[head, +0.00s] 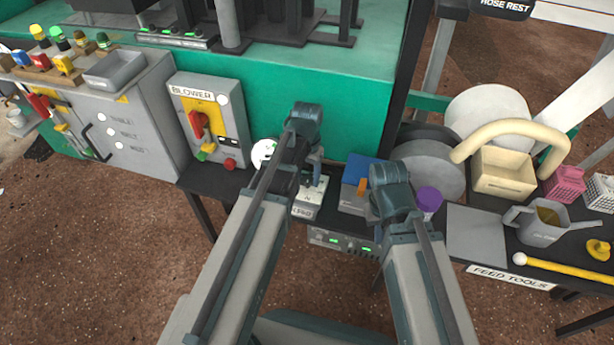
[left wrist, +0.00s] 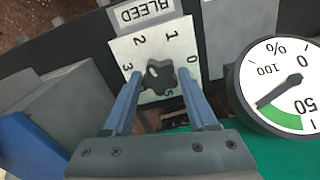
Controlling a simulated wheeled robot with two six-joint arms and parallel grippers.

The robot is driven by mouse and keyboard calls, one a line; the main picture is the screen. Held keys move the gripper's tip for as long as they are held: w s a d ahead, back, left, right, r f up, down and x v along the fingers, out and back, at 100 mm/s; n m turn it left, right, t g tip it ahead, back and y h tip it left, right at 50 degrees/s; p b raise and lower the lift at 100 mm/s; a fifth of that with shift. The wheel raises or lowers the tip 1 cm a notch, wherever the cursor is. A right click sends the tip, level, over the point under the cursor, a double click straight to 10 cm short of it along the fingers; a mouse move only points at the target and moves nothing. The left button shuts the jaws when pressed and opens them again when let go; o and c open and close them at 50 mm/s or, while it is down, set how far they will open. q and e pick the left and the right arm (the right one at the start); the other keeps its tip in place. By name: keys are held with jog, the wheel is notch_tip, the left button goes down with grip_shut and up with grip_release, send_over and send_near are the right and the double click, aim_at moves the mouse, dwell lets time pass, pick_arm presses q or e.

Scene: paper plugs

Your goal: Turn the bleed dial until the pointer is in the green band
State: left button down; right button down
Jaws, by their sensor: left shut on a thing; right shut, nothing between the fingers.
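The bleed dial is a black lobed knob (left wrist: 158,72) on a pale plate (left wrist: 124,47) marked with numbers, with a BLEED label. My left gripper (left wrist: 161,78) is shut on the knob, one finger on each side. In the head view my left gripper (head: 315,180) reaches down onto the bleed box (head: 313,195), and my arm partly hides it. The round white gauge (left wrist: 262,72) has a dark pointer and a green band (left wrist: 285,116) near 50. The pointer tip is at or close to the band's left end. My right gripper (head: 373,212) is shut and empty, mostly hidden.
The gauge (head: 263,153) stands just left of my left wrist. A blower panel (head: 212,120) is further left. A blue box (head: 356,172) and a purple-topped container (head: 429,199) are near my right wrist. A watering can (head: 541,222) stands on the right table.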

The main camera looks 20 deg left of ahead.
aim_at(307, 178)
pick_arm(q)
jog(key=n, duration=0.5)
jog(key=shift+c, duration=1.2)
grip_release()
jog(key=shift+r, duration=0.1)
notch_tip(307, 178, up, 4)
jog(key=p, duration=0.4)
